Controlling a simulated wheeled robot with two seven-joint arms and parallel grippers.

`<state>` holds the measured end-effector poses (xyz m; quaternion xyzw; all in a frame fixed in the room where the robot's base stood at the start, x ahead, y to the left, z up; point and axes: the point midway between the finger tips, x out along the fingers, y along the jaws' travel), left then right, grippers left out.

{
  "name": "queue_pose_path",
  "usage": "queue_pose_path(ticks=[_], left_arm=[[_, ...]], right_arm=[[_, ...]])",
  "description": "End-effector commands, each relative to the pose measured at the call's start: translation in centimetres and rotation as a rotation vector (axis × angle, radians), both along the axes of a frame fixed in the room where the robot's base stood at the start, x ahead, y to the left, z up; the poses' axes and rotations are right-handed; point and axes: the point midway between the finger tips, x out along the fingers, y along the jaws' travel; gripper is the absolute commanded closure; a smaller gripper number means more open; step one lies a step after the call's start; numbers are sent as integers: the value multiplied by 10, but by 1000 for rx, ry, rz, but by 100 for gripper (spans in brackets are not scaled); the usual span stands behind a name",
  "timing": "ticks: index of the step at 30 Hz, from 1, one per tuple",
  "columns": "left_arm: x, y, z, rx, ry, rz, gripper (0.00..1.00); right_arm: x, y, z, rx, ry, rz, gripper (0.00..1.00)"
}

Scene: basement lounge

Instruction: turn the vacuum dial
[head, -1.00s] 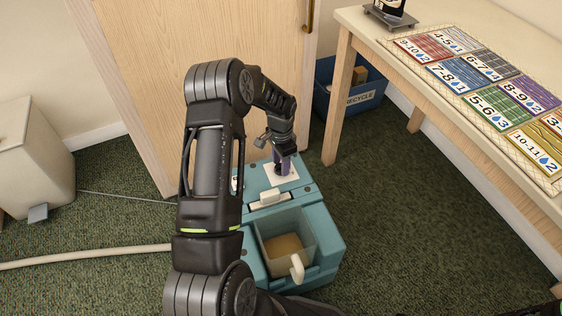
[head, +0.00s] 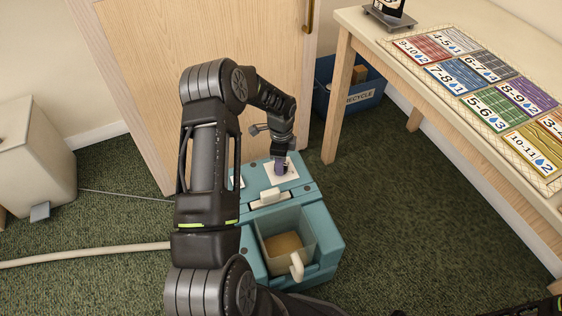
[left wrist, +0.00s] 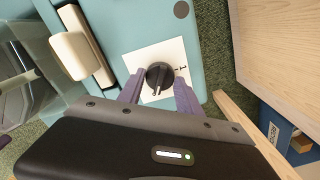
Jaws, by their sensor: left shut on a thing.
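The vacuum (head: 318,215) is a teal box on the green carpet, with a clear bin and a cream handle at its front. Its dial (left wrist: 159,76) is a round black knob on a white label plate (left wrist: 170,54), with a tick mark and a "1" printed beside it. My left gripper (head: 281,168) reaches down to the plate on the vacuum's top. In the left wrist view its purple fingers (left wrist: 158,92) stand on either side of the dial and are shut on it. In the head view the gripper mostly hides the dial.
A wooden door (head: 200,70) stands right behind the vacuum. A pale hose (head: 85,256) runs left across the floor towards a cream bin (head: 30,155). A table (head: 375,45) with a colored chart and a blue recycle bin (head: 350,95) are at the right.

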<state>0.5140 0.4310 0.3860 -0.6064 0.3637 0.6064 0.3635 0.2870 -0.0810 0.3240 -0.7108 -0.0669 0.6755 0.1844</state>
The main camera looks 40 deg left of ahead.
Motion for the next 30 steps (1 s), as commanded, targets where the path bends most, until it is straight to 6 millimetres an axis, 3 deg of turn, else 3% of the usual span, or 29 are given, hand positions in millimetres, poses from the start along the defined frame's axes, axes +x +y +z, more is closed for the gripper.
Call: queue_pose_path(ticks=[12,13,20,30], left_arm=[[0,0,0,0,-1,-11,99],[0,0,0,0,-1,-11,56],[0,0,0,0,-1,-10,37],[0,0,4,0,-1,-9,36]], right_arm=[[0,0,0,0,0,0,64],[0,0,0,0,0,0,64],[0,0,0,0,0,0,64],[0,0,1,0,0,0,64]])
